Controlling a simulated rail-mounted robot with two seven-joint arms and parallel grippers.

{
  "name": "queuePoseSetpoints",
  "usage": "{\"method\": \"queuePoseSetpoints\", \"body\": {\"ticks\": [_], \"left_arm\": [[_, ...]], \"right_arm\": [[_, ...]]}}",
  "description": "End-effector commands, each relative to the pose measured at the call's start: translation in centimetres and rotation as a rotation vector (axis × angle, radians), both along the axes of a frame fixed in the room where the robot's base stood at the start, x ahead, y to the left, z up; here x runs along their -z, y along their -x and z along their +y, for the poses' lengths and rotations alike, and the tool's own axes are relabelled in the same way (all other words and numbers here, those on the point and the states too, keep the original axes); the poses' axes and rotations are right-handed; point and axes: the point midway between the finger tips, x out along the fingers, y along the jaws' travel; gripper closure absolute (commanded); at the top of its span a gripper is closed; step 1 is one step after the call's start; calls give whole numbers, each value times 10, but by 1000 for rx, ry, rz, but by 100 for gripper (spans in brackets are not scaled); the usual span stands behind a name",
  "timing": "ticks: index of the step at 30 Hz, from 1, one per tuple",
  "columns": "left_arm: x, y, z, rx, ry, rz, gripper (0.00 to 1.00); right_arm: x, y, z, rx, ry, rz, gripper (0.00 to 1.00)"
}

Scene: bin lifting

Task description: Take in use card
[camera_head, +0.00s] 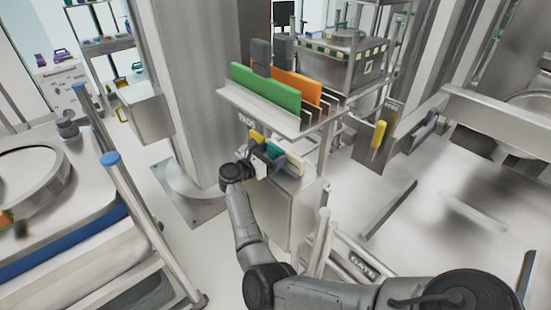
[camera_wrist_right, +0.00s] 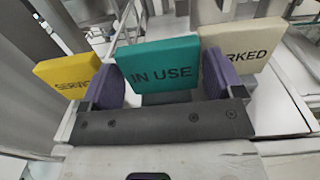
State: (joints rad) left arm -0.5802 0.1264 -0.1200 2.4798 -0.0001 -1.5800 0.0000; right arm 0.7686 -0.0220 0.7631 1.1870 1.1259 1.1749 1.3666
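The teal card (camera_wrist_right: 163,66) reading "IN USE" stands between a yellow card (camera_wrist_right: 68,76) and a beige card (camera_wrist_right: 246,46) in the right wrist view. In the head view the teal card (camera_head: 274,149) sits in the same row on a metal cabinet beside the column. My right gripper (camera_wrist_right: 163,84) is open, with one purple finger at each side edge of the teal card. The card's lower part is hidden behind the gripper. Whether the fingers touch its edges is unclear. My left gripper is not in view.
Above the cards, a metal shelf (camera_head: 262,117) holds green (camera_head: 266,88) and orange (camera_head: 297,86) panels. A thick column (camera_head: 189,85) stands close on the left. A cart with blue-capped posts (camera_head: 110,159) is at left. Open floor lies at right.

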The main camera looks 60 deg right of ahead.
Motion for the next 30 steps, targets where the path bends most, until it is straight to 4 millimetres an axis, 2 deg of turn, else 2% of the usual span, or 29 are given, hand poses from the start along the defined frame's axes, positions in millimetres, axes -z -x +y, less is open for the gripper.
{"method": "queuePoseSetpoints", "body": {"ticks": [1, 10, 20, 23, 29, 30], "left_arm": [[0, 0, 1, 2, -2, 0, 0], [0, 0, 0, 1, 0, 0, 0], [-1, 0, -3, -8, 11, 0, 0], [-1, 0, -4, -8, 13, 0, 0], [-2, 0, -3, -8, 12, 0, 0], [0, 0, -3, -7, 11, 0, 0]], "right_arm": [[0, 0, 0, 0, 0, 0, 18], [0, 0, 0, 0, 0, 0, 45], [-4, 0, 0, 0, 1, -2, 46], [-11, 0, 0, 0, 1, -3, 46], [-39, 0, 0, 0, 2, -6, 46], [-34, -4, 10, -4, -2, -1, 46]]}}
